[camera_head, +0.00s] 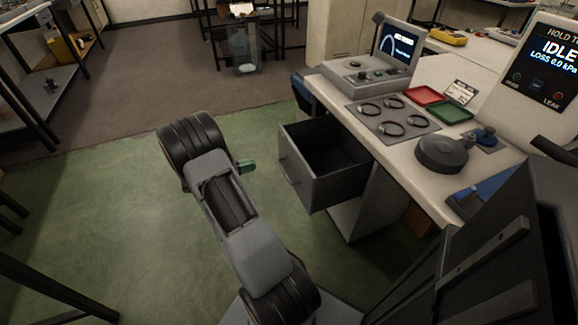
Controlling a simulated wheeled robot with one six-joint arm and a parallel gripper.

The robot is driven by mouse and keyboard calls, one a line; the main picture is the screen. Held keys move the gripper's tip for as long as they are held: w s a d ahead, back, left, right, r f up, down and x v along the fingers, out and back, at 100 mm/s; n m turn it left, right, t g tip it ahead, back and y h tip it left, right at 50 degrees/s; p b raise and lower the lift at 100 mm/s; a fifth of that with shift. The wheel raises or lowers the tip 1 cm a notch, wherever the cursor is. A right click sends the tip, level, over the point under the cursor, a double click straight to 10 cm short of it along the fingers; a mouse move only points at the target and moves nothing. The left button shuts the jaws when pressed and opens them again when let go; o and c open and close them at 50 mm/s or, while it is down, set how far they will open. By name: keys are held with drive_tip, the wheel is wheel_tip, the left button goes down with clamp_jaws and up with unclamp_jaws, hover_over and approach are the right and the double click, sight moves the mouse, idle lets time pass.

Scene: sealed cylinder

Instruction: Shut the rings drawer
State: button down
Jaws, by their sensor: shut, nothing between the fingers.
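The rings drawer (296,180) is a dark grey box pulled well out of the white-topped bench, on its left side. Its inside is dark and looks empty. My arm reaches up from the bottom of the head view, left of the drawer. My gripper (245,166) shows only in small part, as a green tip past the arm's end, left of the drawer front and apart from it. It is shut and holds nothing.
The bench top holds several rings on a grey mat (360,108), a red tray (424,95), a green tray (452,112), a dark round lid (441,153) and a console (362,72). Green floor (100,220) left of the drawer is clear.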

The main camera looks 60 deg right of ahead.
drive_tip(key=f, duration=0.1)
drive_tip(key=b, duration=0.3)
approach(296, 155)
drive_tip(key=shift+n+h, duration=0.3)
drive_tip(key=shift+h, duration=0.1)
drive_tip(key=x, duration=0.7)
drive_tip(key=shift+s+d+f, duration=0.2)
drive_tip(key=shift+d, duration=0.05)
